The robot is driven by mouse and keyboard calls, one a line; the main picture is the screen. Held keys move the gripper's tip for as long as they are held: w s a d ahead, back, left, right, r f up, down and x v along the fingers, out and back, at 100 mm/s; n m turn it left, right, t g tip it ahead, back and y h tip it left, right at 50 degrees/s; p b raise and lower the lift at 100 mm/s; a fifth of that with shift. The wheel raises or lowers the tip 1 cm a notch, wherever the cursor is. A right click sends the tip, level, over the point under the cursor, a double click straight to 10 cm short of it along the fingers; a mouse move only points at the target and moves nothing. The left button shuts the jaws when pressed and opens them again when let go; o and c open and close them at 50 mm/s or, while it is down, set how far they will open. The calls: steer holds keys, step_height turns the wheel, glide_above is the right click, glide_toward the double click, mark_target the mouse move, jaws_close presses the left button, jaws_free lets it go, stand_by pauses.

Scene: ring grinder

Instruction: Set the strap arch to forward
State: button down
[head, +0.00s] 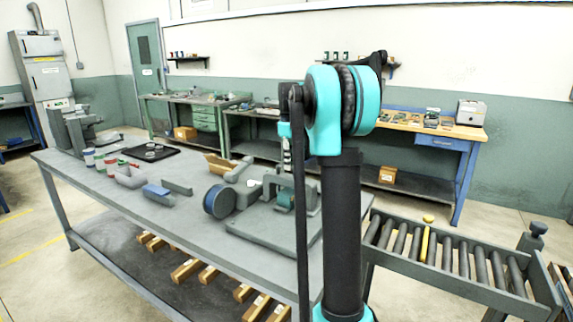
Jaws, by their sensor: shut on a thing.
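The ring grinder (265,232) stands on a grey base plate on the workbench, near its right end. It has a dark blue round disc (219,201) at its left and a grey strap arch (270,180) over a teal part at its right. My gripper (287,166) is small and partly hidden behind my own arm, pointing down at the top of the arch. It is shut on the strap arch; its fingertips are hard to make out. The arch's right side is partly covered by my arm, and its exact setting cannot be told.
The grey workbench (95,180) also holds a black tray (150,152), small jars (89,157), a bin (130,178) and blue and grey blocks (157,193). A roller conveyor (440,262) stands at the right. Wooden pieces (186,270) lie on the lower shelf.

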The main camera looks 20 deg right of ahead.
steer(key=shift+w+d, duration=0.15)
steer(key=shift+w, duration=0.05)
steer(key=c, duration=1.5)
jaws_free()
steer(key=shift+c, duration=0.2)
step_height(320, 180, up, 12)
